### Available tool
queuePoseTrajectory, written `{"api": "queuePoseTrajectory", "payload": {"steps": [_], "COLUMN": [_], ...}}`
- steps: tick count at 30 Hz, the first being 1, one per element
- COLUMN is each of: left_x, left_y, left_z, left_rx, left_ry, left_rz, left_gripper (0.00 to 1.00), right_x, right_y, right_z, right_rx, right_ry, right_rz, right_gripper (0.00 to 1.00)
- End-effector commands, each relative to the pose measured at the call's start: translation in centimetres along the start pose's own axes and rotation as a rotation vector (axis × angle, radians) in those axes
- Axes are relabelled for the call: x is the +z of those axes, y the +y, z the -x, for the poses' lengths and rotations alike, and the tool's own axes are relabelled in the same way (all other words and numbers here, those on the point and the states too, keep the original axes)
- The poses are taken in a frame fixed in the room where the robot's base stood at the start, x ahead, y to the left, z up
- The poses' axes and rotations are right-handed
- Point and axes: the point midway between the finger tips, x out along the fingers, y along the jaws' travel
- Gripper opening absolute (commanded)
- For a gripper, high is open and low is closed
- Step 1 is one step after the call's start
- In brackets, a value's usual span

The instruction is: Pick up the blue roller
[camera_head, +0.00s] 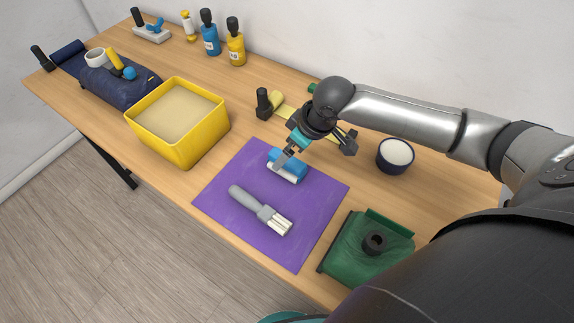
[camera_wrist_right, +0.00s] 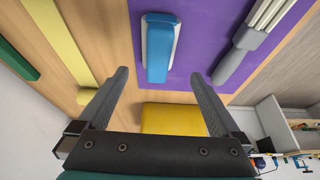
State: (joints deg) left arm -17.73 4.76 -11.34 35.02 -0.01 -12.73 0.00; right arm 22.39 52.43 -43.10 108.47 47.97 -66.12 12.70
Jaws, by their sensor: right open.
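The blue roller (camera_head: 290,163) is a small blue block with a white edge, lying on the purple mat (camera_head: 322,192). In the right wrist view the blue roller (camera_wrist_right: 160,48) lies beyond the fingertips, roughly in line with the gap between them. My right gripper (camera_head: 284,158) is over the roller and hides part of it in the head view. In the right wrist view my right gripper (camera_wrist_right: 158,74) is open, with nothing between its fingers. My left gripper is not in view.
A grey brush (camera_head: 262,209) lies on the mat near the roller. A yellow bin (camera_head: 184,143) stands left, a dark cup (camera_head: 395,158) right, and a green dustpan-like object (camera_head: 350,247) at the front right. A yellow strip (camera_head: 290,112) lies behind the mat.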

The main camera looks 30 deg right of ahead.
Motion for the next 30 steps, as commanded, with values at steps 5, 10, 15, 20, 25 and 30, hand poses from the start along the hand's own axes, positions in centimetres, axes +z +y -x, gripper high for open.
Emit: {"api": "queuePoseTrajectory", "payload": {"steps": [5, 10, 15, 20, 25, 30], "left_x": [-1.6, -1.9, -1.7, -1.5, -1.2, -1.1], "left_y": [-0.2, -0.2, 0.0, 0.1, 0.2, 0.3], "left_z": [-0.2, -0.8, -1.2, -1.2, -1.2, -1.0], "left_rx": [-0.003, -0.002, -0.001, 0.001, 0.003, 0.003], "left_ry": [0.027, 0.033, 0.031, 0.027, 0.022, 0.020], "left_rz": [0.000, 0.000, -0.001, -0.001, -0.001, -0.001], "left_gripper": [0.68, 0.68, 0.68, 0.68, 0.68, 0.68], "right_x": [0.2, 1.0, 0.9, 0.9, 0.9, 0.9], "right_y": [0.1, 0.3, 0.2, 0.3, 0.3, 0.3], "right_z": [-1.1, -3.8, -5.4, -5.7, -5.6, -5.7], "right_rx": [0.000, 0.001, 0.000, 0.001, 0.001, 0.001], "right_ry": [-0.001, -0.002, 0.000, 0.000, 0.000, 0.000], "right_rz": [0.000, -0.001, 0.001, 0.002, 0.002, 0.001], "right_gripper": [1.00, 1.00, 1.00, 1.00, 1.00, 1.00]}}
